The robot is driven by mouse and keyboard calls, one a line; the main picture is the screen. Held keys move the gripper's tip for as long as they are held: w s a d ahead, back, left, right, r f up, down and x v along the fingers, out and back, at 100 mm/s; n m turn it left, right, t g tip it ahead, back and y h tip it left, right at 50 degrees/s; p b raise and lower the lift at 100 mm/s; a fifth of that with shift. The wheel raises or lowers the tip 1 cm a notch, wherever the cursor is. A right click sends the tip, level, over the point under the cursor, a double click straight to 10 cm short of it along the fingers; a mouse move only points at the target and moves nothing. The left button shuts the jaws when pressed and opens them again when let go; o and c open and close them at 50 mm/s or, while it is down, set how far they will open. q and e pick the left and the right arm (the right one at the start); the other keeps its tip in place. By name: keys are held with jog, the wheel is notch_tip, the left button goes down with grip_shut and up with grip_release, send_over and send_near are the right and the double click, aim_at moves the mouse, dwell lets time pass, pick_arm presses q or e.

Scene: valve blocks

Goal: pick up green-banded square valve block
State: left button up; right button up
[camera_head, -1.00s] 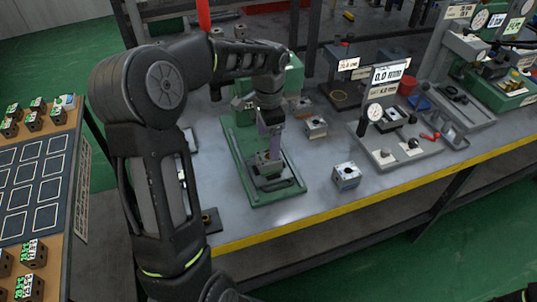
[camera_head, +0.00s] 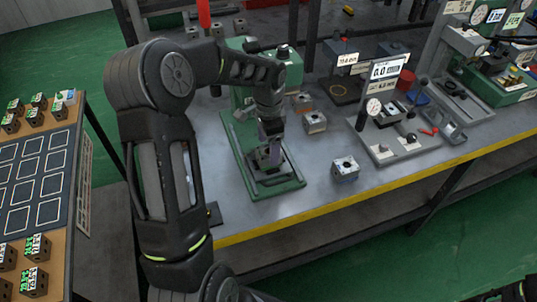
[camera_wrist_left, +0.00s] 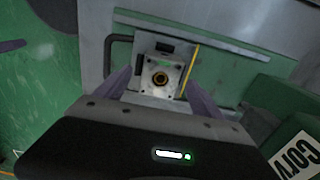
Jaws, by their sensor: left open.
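A square silver valve block (camera_wrist_left: 160,78) with a dark, brass-ringed hole in its top sits in the green press fixture in the left wrist view. My left gripper (camera_head: 270,152) points down over the base of the green fixture (camera_head: 240,160) in the head view and mostly hides the block there. In the left wrist view its two purple fingers (camera_wrist_left: 159,90) stand apart, one on each side of the block. Whether they touch it cannot be told. My right gripper does not show.
Other blocks stand on the grey bench, one near the front (camera_head: 345,168) and one farther back (camera_head: 315,122). A gauge stand (camera_head: 400,140) is to the right. A side table with a marked mat (camera_head: 40,170) and several blocks is at left.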

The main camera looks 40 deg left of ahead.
aim_at(268, 152)
pick_arm(q)
jog(key=shift+f, duration=1.5)
grip_shut()
